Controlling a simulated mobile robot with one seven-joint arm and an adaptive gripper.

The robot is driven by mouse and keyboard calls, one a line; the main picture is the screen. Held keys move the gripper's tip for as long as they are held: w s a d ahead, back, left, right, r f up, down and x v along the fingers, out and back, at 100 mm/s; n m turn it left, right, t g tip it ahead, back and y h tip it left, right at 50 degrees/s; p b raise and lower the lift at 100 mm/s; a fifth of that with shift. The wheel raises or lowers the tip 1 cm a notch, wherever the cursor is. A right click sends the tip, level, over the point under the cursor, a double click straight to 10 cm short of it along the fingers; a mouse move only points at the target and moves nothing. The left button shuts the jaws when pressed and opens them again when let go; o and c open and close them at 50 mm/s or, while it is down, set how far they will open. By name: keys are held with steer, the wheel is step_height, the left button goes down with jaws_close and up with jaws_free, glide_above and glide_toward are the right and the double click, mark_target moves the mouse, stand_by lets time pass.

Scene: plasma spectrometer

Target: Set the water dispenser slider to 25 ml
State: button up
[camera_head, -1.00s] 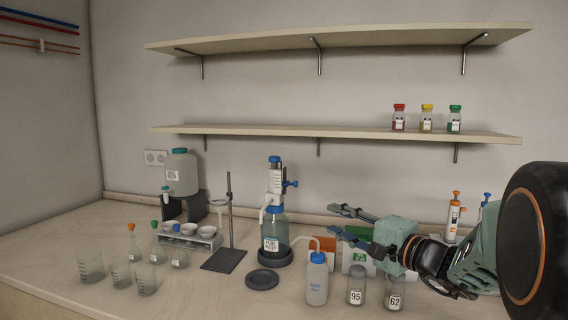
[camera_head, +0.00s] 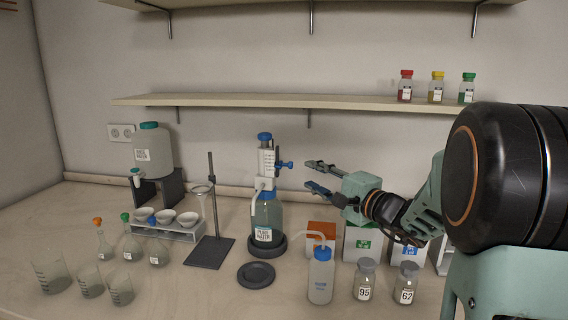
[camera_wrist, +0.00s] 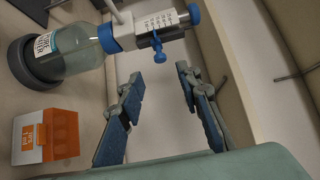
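The water dispenser (camera_head: 266,207) is a clear bottle labelled "PURE WATER" with a blue collar and a white graduated pump head. It stands upright in a dark round base. Its blue slider knob (camera_head: 284,165) sticks out to the right of the scale; the knob also shows in the wrist view (camera_wrist: 159,54). The scale numbers are too small to read. My gripper (camera_head: 308,175) is open and empty, just right of the dispenser head and apart from it. In the wrist view the two fingers (camera_wrist: 157,78) are spread, with the knob just beyond their tips.
A wash bottle (camera_head: 320,277), an orange box (camera_head: 321,228) and jars marked 95 (camera_head: 364,282) and 62 (camera_head: 405,286) stand below and right. A stand (camera_head: 212,213) is left of the dispenser. A shelf (camera_head: 300,102) runs above.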

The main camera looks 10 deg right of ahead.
mark_target(292, 165)
steer(key=p+x, duration=0.1)
steer(key=x, duration=0.9)
steer(key=shift+w, duration=0.2)
jaws_close()
steer(key=shift+r, duration=0.1)
